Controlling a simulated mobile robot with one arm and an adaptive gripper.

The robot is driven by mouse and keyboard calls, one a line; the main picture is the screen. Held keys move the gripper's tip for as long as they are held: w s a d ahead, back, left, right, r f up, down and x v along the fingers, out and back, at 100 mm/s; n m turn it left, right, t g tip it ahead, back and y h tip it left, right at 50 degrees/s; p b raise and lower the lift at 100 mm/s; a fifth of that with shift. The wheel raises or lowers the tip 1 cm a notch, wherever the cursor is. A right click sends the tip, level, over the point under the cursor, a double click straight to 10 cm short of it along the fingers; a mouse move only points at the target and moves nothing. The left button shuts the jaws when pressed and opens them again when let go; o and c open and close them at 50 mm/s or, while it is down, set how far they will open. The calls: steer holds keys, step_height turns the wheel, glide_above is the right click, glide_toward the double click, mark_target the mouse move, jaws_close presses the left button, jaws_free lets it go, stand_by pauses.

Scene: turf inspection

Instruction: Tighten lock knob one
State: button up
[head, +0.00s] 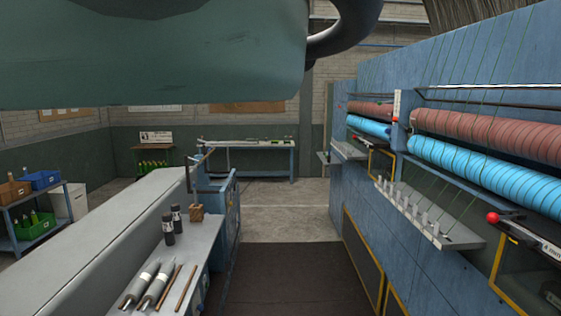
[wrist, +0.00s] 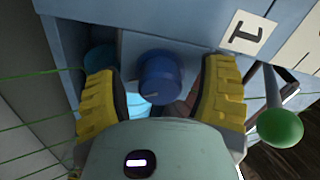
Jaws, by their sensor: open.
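In the wrist view a dark blue round knob (wrist: 162,77) sticks out from the light blue machine panel (wrist: 200,22). A white label (wrist: 247,33) with a black "1" mark, turned on its side, is on the panel to the right of the knob. My gripper (wrist: 161,85) is open, with one yellow finger on each side of the knob. Gaps show between the knob and both fingers. The head view does not show my gripper or this knob clearly.
A green ball-ended lever (wrist: 280,127) stands close outside the right finger. Green strands (wrist: 40,118) run past on the left. In the head view, the aisle floor (head: 285,225) is clear between the grey bench (head: 190,250) and the blue machine (head: 385,230) with red and blue rolls.

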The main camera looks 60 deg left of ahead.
steer(key=shift+c, duration=0.3)
steer(key=c, duration=1.2)
steer(key=shift+o, duration=0.2)
